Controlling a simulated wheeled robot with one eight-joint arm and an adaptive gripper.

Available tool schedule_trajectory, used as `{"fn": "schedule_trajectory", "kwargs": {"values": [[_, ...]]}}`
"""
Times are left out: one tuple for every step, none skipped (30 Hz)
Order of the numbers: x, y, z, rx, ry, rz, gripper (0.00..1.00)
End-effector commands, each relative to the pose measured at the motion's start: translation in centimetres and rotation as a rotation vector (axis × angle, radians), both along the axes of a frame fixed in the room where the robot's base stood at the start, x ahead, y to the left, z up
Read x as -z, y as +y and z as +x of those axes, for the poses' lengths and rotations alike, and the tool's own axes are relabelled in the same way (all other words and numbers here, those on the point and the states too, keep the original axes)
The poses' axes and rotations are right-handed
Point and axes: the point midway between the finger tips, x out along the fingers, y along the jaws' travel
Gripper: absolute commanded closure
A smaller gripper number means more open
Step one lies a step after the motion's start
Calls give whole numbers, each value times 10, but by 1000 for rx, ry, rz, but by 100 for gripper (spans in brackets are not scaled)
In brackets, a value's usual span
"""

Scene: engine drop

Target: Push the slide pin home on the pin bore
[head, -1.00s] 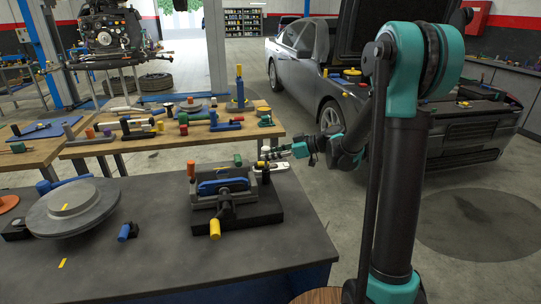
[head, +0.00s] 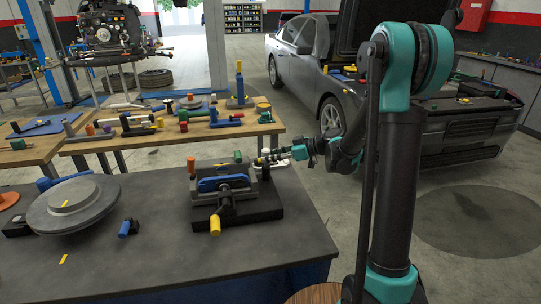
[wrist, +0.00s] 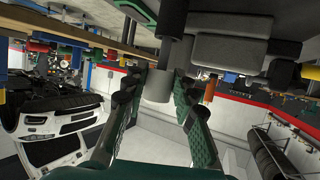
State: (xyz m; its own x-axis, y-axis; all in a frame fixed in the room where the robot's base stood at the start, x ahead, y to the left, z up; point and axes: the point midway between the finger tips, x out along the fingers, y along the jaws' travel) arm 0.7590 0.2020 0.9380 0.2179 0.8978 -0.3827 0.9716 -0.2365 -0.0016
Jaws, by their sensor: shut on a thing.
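A pale grey cylinder (wrist: 158,87), which appears to be the slide pin, sits between the two green-padded fingers of my gripper (wrist: 158,92) in the wrist view. My gripper is shut on it. A dark shaft (wrist: 171,22) is in line with the cylinder and meets it in that view. In the head view my gripper (head: 267,159) is small, at the right rear corner of the dark fixture (head: 250,212). The pin bore itself is hidden, and I cannot tell how deep the pin sits.
The fixture carries a blue part (head: 222,183), an orange knob (head: 191,164) and a yellow-ended handle (head: 215,225). A grey disc (head: 70,220) and a small blue piece (head: 127,228) lie to the left. The front of the bench is clear.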

Motion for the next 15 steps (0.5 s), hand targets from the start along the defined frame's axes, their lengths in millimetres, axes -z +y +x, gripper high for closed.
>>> {"fn": "schedule_trajectory", "kwargs": {"values": [[2,0,0,0,0,0,100],[2,0,0,0,0,0,100],[3,0,0,0,0,0,100],[4,0,0,0,0,0,100],[5,0,0,0,0,0,100],[6,0,0,0,0,0,100],[7,0,0,0,0,0,100],[8,0,0,0,0,0,100],[9,0,0,0,0,0,100],[10,0,0,0,0,0,100],[10,0,0,0,0,0,100],[12,0,0,0,0,0,100],[12,0,0,0,0,0,100],[13,0,0,0,0,0,100],[14,0,0,0,0,0,100]]}}
